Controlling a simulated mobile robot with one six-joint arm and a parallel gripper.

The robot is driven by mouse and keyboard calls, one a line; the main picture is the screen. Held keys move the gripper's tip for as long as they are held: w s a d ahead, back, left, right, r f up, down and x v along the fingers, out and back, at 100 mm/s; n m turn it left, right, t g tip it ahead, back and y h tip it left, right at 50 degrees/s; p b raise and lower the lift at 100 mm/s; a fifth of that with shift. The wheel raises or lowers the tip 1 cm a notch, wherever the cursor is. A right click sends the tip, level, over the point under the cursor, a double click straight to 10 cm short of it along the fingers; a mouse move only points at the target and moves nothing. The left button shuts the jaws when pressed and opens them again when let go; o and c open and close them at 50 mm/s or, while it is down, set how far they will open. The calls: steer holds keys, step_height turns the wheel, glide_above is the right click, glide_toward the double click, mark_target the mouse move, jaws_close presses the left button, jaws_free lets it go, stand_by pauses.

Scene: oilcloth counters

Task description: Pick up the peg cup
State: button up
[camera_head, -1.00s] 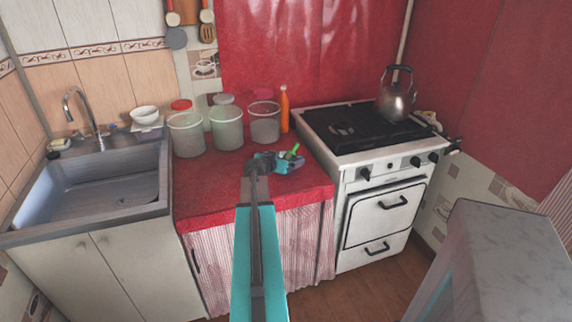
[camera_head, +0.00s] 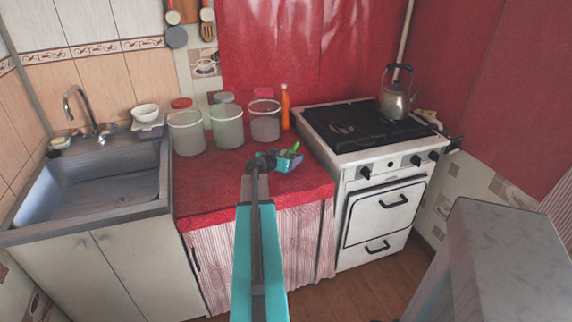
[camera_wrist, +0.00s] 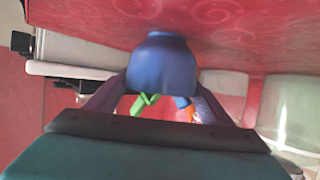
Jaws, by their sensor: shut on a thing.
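The peg cup (camera_wrist: 158,62) is a rounded blue cup in the middle of the wrist view, seen upside down. In the head view my teal gripper (camera_head: 288,162) is over the right part of the red counter and mostly hides the cup. A green peg shows above it there. I cannot tell whether the cup touches the counter.
Clear jars (camera_head: 227,126) and an orange bottle (camera_head: 284,108) stand behind on the red counter (camera_head: 212,185). The stove (camera_head: 365,130) with a kettle (camera_head: 396,98) is at the right. The sink (camera_head: 95,185) is at the left. The counter's front left is clear.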

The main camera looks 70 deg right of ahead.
steer(key=shift+r, duration=0.1)
steer(key=shift+r+b, duration=0.45)
steer(key=shift+r, duration=1.05)
steer(key=shift+s+a+r, duration=0.15)
steer(key=shift+a, duration=0.15)
steer(key=s+a+b, duration=0.3)
steer(key=a, duration=0.6)
steer(key=shift+s+a+r, duration=0.15)
steer(key=shift+a+r, duration=0.05)
steer(key=shift+r, duration=0.15)
steer(key=shift+d+b, duration=0.1)
steer(key=shift+b, duration=0.9)
steer(key=b, duration=0.6)
steer(key=shift+s+r+b, duration=0.1)
steer(key=shift+s+b, duration=0.05)
steer(key=shift+b, duration=0.2)
steer(key=a+b, duration=0.1)
steer(key=b, duration=0.5)
steer(key=shift+s, duration=0.1)
steer(key=a+b, duration=0.1)
steer(key=b, duration=0.3)
steer(key=shift+s, duration=0.1)
